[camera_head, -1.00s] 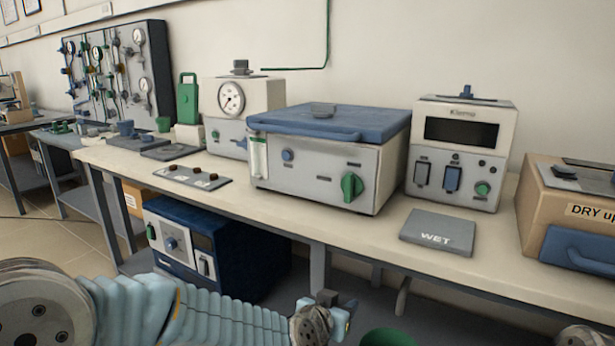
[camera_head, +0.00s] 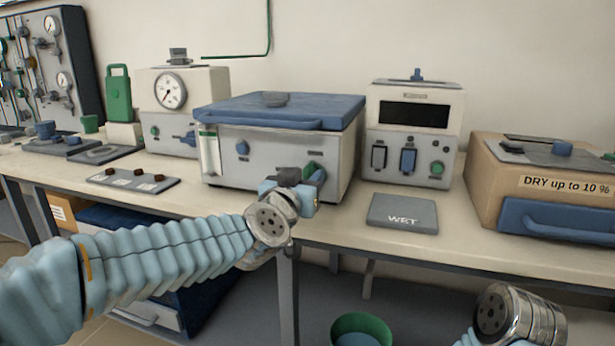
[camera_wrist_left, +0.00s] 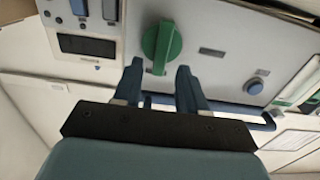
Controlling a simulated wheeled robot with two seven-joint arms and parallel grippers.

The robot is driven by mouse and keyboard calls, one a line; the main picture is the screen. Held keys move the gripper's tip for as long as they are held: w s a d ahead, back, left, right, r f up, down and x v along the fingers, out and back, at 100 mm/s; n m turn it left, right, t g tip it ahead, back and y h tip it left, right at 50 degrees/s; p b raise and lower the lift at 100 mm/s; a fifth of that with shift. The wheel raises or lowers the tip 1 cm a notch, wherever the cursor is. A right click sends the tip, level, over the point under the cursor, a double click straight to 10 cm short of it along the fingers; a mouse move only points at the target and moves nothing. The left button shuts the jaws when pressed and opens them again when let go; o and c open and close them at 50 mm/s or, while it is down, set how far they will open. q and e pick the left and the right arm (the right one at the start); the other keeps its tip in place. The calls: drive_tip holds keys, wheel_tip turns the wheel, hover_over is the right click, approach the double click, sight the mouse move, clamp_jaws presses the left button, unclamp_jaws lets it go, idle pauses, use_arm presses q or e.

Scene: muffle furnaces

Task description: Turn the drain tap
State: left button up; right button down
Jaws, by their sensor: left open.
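The green tap knob (camera_head: 311,171) is on the lower right front of the grey bath (camera_head: 272,148) with the blue lid. My left gripper (camera_head: 302,186) is in front of it and hides part of it in the head view. In the left wrist view the green knob (camera_wrist_left: 161,46) has an upright grip bar. The two open fingers (camera_wrist_left: 158,76) point at it, one to each side of its lower end. The gripper looks empty, and I cannot tell whether it touches the knob.
A grey "WET" plate (camera_head: 403,213) lies right of the bath, before a cream control box (camera_head: 413,135). A tan "DRY" box (camera_head: 545,186) stands at far right. A plate with small dark pieces (camera_head: 132,181) lies left. A green bin (camera_head: 361,329) is below the bench.

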use_arm(q)
drive_tip(key=shift+x, duration=1.05)
drive_tip(key=shift+c, duration=0.3)
clamp_jaws()
